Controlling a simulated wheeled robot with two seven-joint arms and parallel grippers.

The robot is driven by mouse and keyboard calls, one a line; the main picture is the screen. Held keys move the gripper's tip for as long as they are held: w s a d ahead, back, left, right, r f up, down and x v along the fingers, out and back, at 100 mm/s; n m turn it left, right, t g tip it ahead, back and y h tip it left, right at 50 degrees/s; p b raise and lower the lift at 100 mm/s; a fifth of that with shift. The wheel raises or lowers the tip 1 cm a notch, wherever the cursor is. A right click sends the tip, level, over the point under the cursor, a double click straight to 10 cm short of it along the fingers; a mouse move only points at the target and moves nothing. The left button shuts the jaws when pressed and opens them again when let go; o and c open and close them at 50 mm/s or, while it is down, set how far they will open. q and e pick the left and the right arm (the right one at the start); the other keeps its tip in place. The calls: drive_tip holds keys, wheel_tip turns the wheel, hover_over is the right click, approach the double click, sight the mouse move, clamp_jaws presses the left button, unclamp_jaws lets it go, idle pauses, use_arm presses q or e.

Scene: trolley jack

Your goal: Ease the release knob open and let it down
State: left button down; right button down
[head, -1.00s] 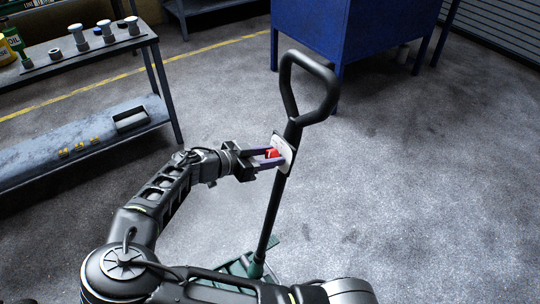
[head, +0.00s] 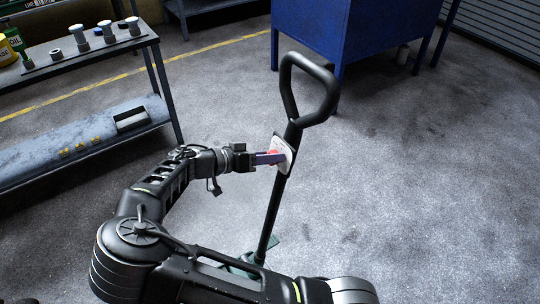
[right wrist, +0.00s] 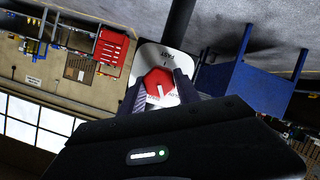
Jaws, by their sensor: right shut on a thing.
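The red release knob (head: 273,152) sits on a pale plate (head: 287,160) on the black jack handle (head: 271,212). My right gripper (head: 268,158) reaches it from the left and is shut on the knob. In the right wrist view, the red knob (right wrist: 158,84) with its white pointer line lies between the two purple fingers. The plate (right wrist: 166,56) reads FAST, upside down; its other lettering is partly hidden. The green jack body (head: 240,264) is mostly hidden behind my arm. My left gripper is not in view.
The handle's looped grip (head: 322,112) rises above the plate. A blue cabinet (head: 350,35) stands behind it. A metal shelf (head: 90,47) with several bolt-like parts stands at the left. The floor (head: 430,190) at the right is clear.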

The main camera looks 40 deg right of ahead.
drive_tip(key=shift+w+n+g+h, duration=0.1)
drive_tip(key=shift+n+g+h, duration=0.3)
drive_tip(key=shift+n, duration=1.7)
drive_tip(key=c, duration=0.9)
unclamp_jaws()
drive_tip(key=shift+a, duration=0.1)
drive_tip(key=b+v, duration=0.1)
drive_tip(key=v, duration=0.6)
drive_tip(key=shift+w+a+r, duration=0.1)
drive_tip(key=shift+a+r, duration=0.05)
drive_tip(key=shift+a, duration=0.15)
